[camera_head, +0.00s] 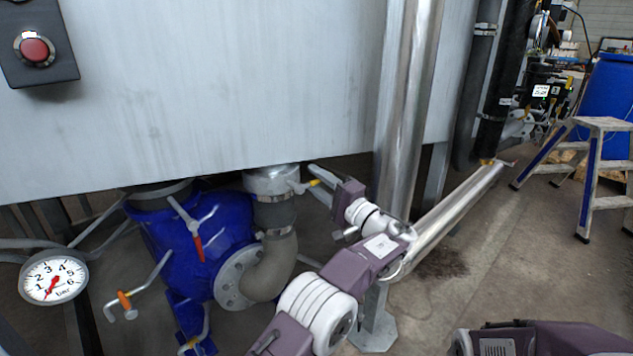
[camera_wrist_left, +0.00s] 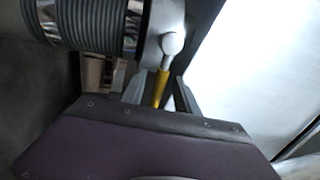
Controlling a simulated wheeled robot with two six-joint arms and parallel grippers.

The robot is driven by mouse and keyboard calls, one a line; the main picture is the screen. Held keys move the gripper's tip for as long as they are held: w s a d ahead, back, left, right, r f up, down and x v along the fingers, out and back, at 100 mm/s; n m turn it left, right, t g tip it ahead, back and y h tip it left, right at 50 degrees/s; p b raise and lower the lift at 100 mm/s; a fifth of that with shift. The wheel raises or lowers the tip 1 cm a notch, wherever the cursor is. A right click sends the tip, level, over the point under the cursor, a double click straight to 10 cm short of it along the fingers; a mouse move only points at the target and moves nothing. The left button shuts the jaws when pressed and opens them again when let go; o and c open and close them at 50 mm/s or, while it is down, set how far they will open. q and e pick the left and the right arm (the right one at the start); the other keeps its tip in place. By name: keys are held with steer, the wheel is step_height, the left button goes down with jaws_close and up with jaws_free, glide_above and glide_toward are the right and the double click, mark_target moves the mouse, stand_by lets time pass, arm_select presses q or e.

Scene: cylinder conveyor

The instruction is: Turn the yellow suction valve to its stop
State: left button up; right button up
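The yellow suction valve handle (camera_head: 314,183) sticks out to the right from a silver fitting (camera_head: 272,180) above a grey hose, just under the grey tank. In the left wrist view, the yellow lever (camera_wrist_left: 161,87) hangs from a round metal pivot (camera_wrist_left: 172,43). My left gripper (camera_head: 318,185) is at the handle, with its fingers on either side of the lever; in the left wrist view its fingers (camera_wrist_left: 155,92) look apart, with a gap beside the lever. Firm contact cannot be made out. My right gripper is out of view; only part of my right arm shows at bottom right.
A blue pump (camera_head: 190,240) with a red-handled lever (camera_head: 198,246) stands left of the hose (camera_head: 272,262). A pressure gauge (camera_head: 53,277) and an orange-handled lever (camera_head: 124,299) are further left. A shiny vertical pipe (camera_head: 410,100) stands close right of my left gripper.

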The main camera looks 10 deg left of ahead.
arm_select(q)
steer(key=p+v, duration=0.4)
steer(key=v, duration=0.5)
